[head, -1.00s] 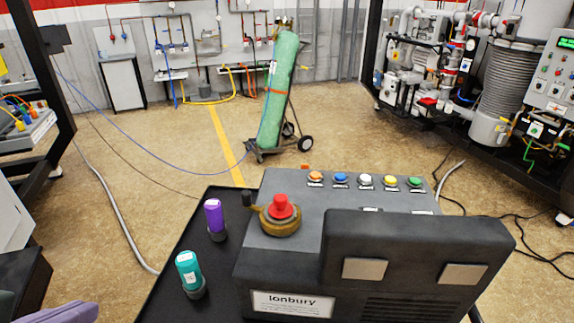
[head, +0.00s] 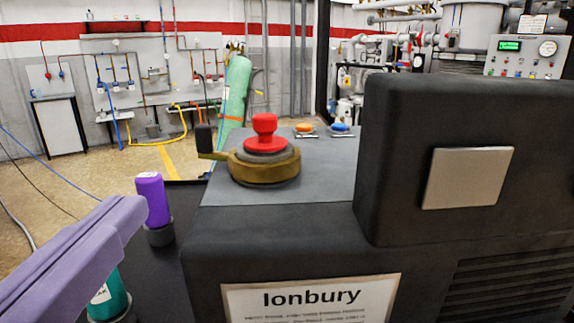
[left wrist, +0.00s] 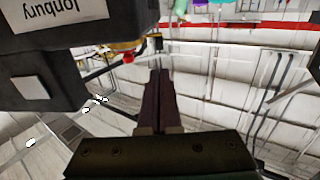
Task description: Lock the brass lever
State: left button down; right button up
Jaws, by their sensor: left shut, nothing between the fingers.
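The brass lever is a brass collar (head: 264,170) around the base of a red button (head: 265,130) on the console top. Its short arm points left and ends in an upright black knob (head: 204,139). My left gripper (head: 132,208) is shut and empty, reaching in from the lower left, apart from the lever. In the left wrist view, the shut fingers (left wrist: 159,75) point up the picture, with the black knob (left wrist: 154,42) just beyond their tips and the red button (left wrist: 128,57) to the left. My right gripper is not in view.
The dark console (head: 420,240) has a tall raised block right of the lever. A green gas cylinder (head: 234,90) stands farther back.

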pick_arm(q)
jog(key=shift+d, duration=0.1)
dwell(0.3)
jog(key=p, duration=0.4)
send_near(200, 136)
jog(key=w+p, duration=0.2)
jog(key=w, duration=0.4)
jog(key=shift+w+r+p, duration=0.1)
jog(key=shift+p, duration=0.25)
jog(key=shift+w, duration=0.35)
jog(key=shift+w+h, duration=0.1)
jog(key=shift+h, duration=0.2)
